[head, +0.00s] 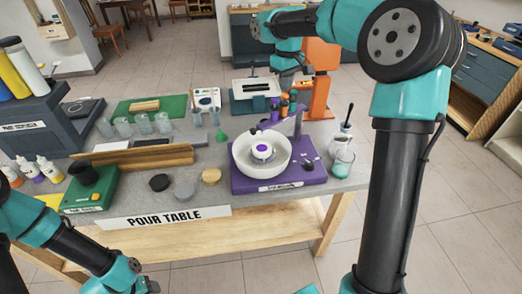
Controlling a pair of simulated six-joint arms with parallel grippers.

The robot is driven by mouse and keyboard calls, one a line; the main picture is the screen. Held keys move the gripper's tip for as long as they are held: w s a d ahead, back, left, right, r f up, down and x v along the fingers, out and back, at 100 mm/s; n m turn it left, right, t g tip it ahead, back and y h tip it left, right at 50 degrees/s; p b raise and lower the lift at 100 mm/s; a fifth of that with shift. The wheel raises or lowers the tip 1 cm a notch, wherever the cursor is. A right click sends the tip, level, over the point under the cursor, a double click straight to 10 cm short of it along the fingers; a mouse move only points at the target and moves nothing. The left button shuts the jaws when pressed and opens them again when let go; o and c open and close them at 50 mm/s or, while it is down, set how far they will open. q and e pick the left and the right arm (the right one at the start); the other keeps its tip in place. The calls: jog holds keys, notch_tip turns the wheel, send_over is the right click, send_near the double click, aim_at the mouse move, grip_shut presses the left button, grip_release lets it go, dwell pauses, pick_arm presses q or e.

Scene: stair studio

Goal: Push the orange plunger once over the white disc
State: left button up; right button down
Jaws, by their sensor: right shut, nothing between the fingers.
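A large orange stand (320,75) rises at the back right of the pour table. I cannot pick out a plunger on it, because my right arm covers part of it. My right gripper (287,78) is small and partly hidden at the stand's left side, shut and empty. No white disc shows clearly there. A white round piece with a purple centre (262,152) sits in the white bowl, well in front of the gripper. My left gripper (148,285) is at the bottom edge, off the table's front. Its fingers are too unclear to read.
The white bowl (240,167) stands on a purple base (310,183). Several glasses (162,122) stand centre left. Three round pieces lie near the front edge.

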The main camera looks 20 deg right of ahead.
aim_at(285, 95)
jog(key=shift+f, duration=0.25)
jog(key=shift+f, duration=1.6)
jog(key=shift+r, duration=1.85)
jog(key=shift+r, duration=0.15)
jog(key=shift+r, duration=2.9)
jog(key=shift+f, duration=0.1)
